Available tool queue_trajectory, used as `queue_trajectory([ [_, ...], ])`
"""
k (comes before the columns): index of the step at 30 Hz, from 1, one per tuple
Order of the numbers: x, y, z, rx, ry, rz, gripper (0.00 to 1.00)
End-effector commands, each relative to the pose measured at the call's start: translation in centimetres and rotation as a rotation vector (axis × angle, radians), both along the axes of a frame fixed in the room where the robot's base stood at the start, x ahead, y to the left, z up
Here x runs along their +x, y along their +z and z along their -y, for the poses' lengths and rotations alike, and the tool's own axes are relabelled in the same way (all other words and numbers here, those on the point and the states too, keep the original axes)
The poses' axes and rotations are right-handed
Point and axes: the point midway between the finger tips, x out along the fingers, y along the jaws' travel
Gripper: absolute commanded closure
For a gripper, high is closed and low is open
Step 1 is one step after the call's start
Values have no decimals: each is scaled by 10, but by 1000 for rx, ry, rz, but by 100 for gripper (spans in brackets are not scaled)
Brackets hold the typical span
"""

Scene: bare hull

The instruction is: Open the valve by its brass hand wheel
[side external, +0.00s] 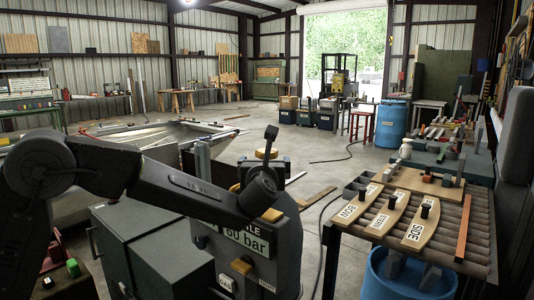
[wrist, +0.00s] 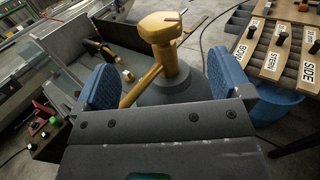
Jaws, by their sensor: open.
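In the wrist view, a yellow-brass faceted head (wrist: 160,24), which looks like the hand wheel, stands on a thick yellow stem above a dark grey rounded body (wrist: 165,90). A yellow bar slants down to the left from the stem. My gripper (wrist: 160,66) is open, with one blue-padded finger on each side of the stem and a clear gap on both sides. The head lies beyond the fingertips. In the side view, a yellow-brass piece (side external: 265,154) shows partly behind my dark wrist parts. The gripper's fingers cannot be made out there.
A dark cabinet (side external: 272,250) marked 60 bar, with brass knobs, stands close to my arm. A slatted bench (side external: 465,185) with wooden boards labelled BOW, STERN and SIDE is on the right, above a blue drum (side external: 400,278). The floor behind has free room.

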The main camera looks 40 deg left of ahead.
Motion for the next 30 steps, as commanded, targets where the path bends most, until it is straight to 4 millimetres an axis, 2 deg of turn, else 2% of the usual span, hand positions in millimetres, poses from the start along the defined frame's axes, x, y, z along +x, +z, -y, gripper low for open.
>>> queue_trajectory([
  [9,54,-1,-40,0,3,-1,3],
  [15,77,-1,-56,0,1,-3,3],
  [21,85,0,-63,0,0,-1,3],
  [29,86,0,-63,0,0,-3,3],
  [30,86,0,-63,0,0,-3,6],
])
